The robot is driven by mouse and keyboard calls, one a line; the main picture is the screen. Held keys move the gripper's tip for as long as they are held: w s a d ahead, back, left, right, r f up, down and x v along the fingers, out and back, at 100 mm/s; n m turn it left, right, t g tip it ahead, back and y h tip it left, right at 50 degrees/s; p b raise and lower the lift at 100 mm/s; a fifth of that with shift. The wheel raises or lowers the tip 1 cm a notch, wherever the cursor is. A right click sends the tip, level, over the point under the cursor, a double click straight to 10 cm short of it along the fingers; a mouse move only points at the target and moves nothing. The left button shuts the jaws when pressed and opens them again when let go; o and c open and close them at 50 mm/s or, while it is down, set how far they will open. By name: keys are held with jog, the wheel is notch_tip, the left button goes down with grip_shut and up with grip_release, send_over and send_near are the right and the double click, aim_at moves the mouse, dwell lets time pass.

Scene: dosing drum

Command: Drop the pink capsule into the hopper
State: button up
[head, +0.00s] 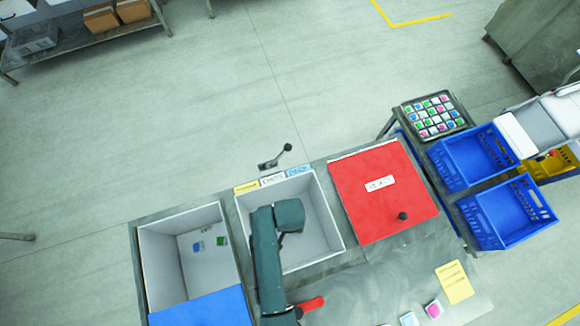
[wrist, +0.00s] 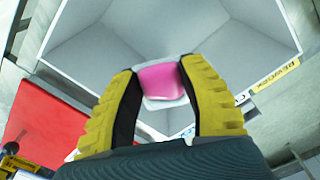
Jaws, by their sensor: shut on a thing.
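My gripper (wrist: 160,72) is shut on the pink capsule (wrist: 159,82), a pink block with white edges, held between the two yellow ribbed fingers. In the wrist view the capsule is in front of the open, pale grey-walled bin (wrist: 95,58), which looks like the hopper. In the head view this middle bin (head: 322,208) has yellow, white and blue labels on its far rim. My dark teal arm reaches over it and hides the gripper and held capsule there. How high the capsule is above the bin floor cannot be told.
A red lid (head: 372,195) with a black knob lies right of the bin. A left bin (head: 160,262) holds a few small capsules. A black lever (head: 275,160) stands behind the middle bin. Another pink capsule (head: 434,309) lies near a yellow note (head: 454,281). Blue crates (head: 470,160) stand right.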

notch_tip(320, 180, down, 3)
jog(key=shift+f+b, duration=0.1)
jog(key=shift+b, duration=0.95)
jog(key=o, duration=0.9)
notch_tip(320, 180, up, 12)
jog(key=shift+r, duration=0.1)
